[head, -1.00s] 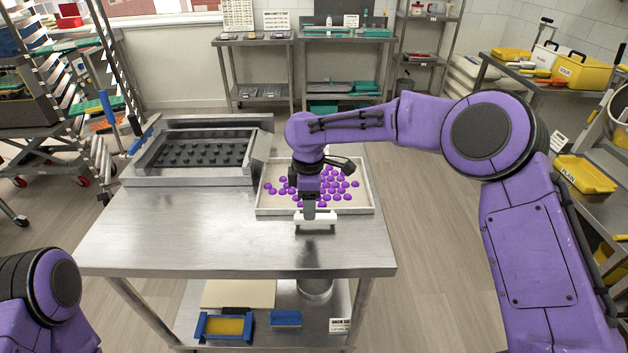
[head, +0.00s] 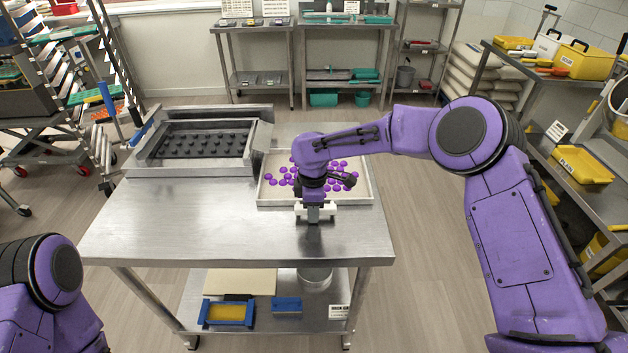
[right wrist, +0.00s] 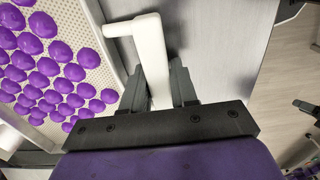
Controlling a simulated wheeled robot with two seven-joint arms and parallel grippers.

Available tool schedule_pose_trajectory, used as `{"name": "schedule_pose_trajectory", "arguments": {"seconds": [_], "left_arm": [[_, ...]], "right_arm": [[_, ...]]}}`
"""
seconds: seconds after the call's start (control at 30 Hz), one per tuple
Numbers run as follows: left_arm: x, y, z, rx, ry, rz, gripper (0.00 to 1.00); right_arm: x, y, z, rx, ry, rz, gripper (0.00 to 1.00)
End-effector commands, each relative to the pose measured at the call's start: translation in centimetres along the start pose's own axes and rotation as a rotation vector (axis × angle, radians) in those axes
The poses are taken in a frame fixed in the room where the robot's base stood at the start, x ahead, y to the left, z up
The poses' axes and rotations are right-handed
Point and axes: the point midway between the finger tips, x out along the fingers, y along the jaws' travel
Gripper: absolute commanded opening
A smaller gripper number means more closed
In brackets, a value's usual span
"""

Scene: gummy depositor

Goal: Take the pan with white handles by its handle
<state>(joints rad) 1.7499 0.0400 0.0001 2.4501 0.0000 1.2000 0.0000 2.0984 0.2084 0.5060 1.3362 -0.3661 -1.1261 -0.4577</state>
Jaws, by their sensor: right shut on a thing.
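The pan with white handles (head: 371,198) is a shallow pale tray on the steel table, holding many purple gummies (head: 345,177). Its near white handle (head: 300,212) sticks out at the front edge. My right gripper (head: 315,213) is over that handle, pointing down. In the right wrist view the white handle (right wrist: 150,50) runs between the two dark fingers of my right gripper (right wrist: 163,85), which are shut on it. The perforated pan floor (right wrist: 85,20) shows at left. Only my left arm's purple shoulder shows at lower left in the head view; its gripper is out of view.
A depositor frame with a dark mould (head: 205,145) stands on the table left of the pan. The table's front (head: 220,235) is clear. A lower shelf holds a blue-framed yellow item (head: 227,313). A side table with yellow bins (head: 582,165) stands at right.

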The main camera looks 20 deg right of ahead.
Motion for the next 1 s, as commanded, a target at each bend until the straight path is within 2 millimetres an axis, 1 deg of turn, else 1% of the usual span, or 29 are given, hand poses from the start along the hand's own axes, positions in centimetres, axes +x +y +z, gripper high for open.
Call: {"name": "schedule_pose_trajectory", "arguments": {"seconds": [0.13,0.23,0.27,0.4,0.47,0.77,1.0], "left_arm": [[0.1,0.0,0.1,0.0,0.0,0.0,0.43],[0.5,0.0,0.2,0.0,0.0,0.0,0.43],[0.7,0.1,0.3,0.0,0.0,0.0,0.43],[1.6,0.1,0.7,0.0,0.0,0.0,0.43],[1.9,0.2,0.8,0.0,0.0,0.0,0.43],[3.7,0.3,1.5,0.0,0.0,0.0,0.43],[5.0,0.5,2.0,0.0,0.0,0.0,0.43]], "right_arm": [[-0.2,0.0,0.0,0.001,0.0,0.001,0.0],[-0.8,0.1,0.0,0.0,0.0,0.003,0.0],[-1.2,0.1,0.0,0.001,0.001,0.004,0.0],[-3.6,0.0,-0.1,0.001,0.002,0.005,0.0],[-3.3,-1.5,0.0,-0.003,-0.001,0.0,0.0],[-3.3,-8.2,0.0,-0.002,-0.001,0.001,0.0],[-3.3,-14.1,0.0,-0.001,0.0,0.002,0.0]]}}
